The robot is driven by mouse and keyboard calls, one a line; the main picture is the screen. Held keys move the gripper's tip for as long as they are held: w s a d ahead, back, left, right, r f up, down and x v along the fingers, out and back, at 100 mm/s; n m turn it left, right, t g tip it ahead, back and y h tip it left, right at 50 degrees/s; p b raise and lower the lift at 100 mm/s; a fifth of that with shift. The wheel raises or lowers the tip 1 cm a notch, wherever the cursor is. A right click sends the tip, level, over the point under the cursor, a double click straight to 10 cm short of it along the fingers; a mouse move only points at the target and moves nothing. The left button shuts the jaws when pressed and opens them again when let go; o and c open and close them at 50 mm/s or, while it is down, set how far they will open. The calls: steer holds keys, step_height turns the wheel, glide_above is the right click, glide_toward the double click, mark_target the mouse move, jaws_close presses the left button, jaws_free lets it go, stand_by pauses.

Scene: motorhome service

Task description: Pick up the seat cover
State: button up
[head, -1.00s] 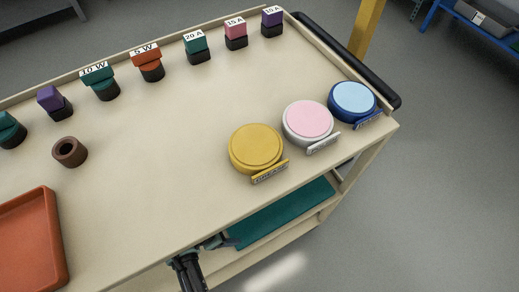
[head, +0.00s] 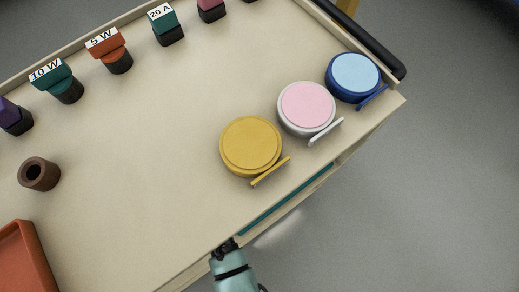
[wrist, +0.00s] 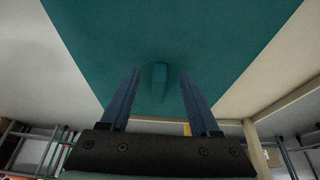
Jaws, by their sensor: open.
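A flat teal panel, which looks like the seat cover (wrist: 160,30), fills the upper middle of the wrist view. A small raised teal tab (wrist: 160,80) on it shows between my fingers. In the head view only a thin strip of the teal panel (head: 285,205) shows below the cart top's front edge; the rest is hidden by the top. My gripper (wrist: 160,95) is open, with one blue finger on each side of the tab. I cannot tell whether the fingers touch the panel. In the head view my wrist (head: 226,250) is at the cart's front edge, and the fingers are hidden.
The cart top (head: 150,150) overhangs the lower shelf. On it stand a yellow round tin (head: 250,145), a pink-lidded tin (head: 307,106), a blue tin (head: 354,75), a brown ring (head: 39,174), an orange tray (head: 20,265) and several labelled blocks. Floor at right is clear.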

steer(key=w+d, duration=0.1)
steer(key=d, duration=0.1)
steer(key=w+d, duration=0.1)
steer(key=w, duration=0.1)
steer(key=shift+d+b, duration=0.3)
steer(key=shift+d, duration=0.1)
steer(key=shift+d+f, duration=0.1)
steer(key=shift+f, duration=0.45)
jaws_close()
stand_by(0.6)
